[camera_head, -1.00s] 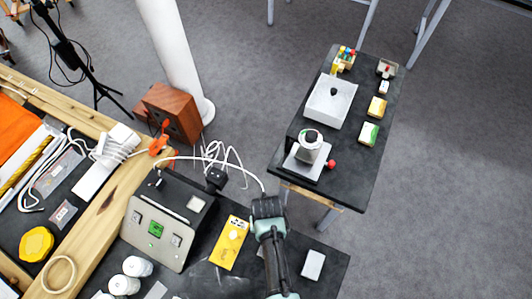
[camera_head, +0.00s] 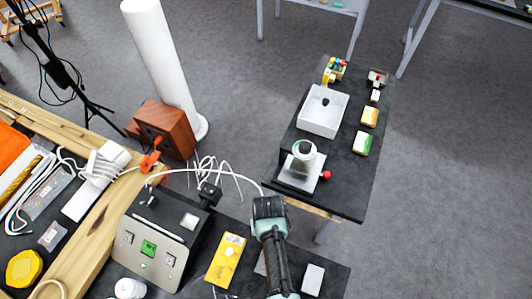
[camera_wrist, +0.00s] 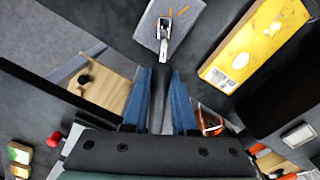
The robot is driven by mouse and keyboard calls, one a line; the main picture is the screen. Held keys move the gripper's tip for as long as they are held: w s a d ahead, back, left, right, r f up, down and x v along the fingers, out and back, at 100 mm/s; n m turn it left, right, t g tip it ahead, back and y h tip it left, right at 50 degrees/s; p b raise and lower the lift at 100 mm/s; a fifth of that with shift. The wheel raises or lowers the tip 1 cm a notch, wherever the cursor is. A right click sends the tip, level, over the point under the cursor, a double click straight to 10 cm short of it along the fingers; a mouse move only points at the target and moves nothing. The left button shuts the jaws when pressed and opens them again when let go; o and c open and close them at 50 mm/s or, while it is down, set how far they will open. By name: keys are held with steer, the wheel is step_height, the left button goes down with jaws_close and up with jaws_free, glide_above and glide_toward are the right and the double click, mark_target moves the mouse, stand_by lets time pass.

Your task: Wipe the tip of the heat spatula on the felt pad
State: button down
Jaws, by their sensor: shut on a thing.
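The heat spatula is between my blue fingers (camera_wrist: 160,100) in the wrist view, and my gripper is shut on its dark handle. The spatula's bright metal tip (camera_wrist: 164,24) points away from my gripper and overlaps the grey felt pad (camera_wrist: 150,38). Whether the tip touches the pad cannot be told. The pad bears orange streaks. In the head view only a sliver of the pad (camera_head: 261,264) shows, beside my arm, which hides the spatula and fingers. A white cable arches from the control box (camera_head: 150,243) toward my wrist.
A yellow device (camera_head: 226,260) lies left of the pad; it is upper right in the wrist view (camera_wrist: 257,45). A pale block (camera_head: 313,279) lies right of my arm. A separate dark table (camera_head: 342,190) holds a white box (camera_head: 323,112) and a small stand (camera_head: 300,172).

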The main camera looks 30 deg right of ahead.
stand_by(0.3)
step_height(320, 180, up, 5)
steer(key=p, duration=0.5)
